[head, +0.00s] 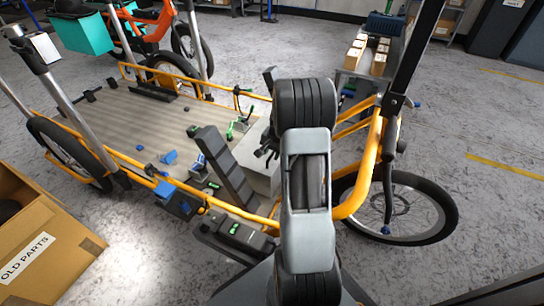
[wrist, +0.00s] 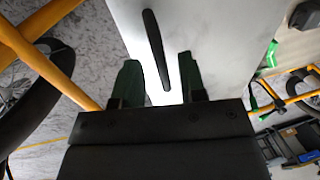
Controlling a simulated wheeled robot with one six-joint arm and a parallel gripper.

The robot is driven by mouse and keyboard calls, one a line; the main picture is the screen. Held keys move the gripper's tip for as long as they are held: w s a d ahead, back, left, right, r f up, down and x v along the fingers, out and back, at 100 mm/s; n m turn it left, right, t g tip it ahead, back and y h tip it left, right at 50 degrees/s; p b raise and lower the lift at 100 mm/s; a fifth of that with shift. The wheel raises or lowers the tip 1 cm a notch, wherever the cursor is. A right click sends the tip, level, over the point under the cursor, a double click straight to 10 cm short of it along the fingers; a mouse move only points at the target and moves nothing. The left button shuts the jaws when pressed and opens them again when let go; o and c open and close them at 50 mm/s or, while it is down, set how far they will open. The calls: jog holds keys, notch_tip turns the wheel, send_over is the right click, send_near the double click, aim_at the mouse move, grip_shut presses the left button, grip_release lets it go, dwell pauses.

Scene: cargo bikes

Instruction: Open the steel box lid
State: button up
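The steel box (head: 257,173) is a pale grey block on the cargo bike's deck, partly hidden behind my arm in the head view. In the wrist view its pale surface (wrist: 200,30) fills the upper middle, and a dark bar-like handle (wrist: 153,45) runs along it. My gripper (wrist: 160,80) is open, its two dark fingers apart, with the near end of the handle showing in the gap between them. I cannot tell whether the fingers touch it. The lid looks shut, though its edge is hard to make out.
The yellow bike frame (head: 368,170) and front wheel (head: 405,207) are right of my arm. A dark segmented block (head: 224,165) stands left of the box. Green and blue parts lie on the wooden deck (head: 130,125). A cardboard box (head: 45,245) marked OLD PARTS is at lower left.

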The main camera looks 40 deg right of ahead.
jog(key=shift+w+f, duration=0.1)
jog(key=shift+f, duration=0.25)
grip_shut()
dwell(0.5)
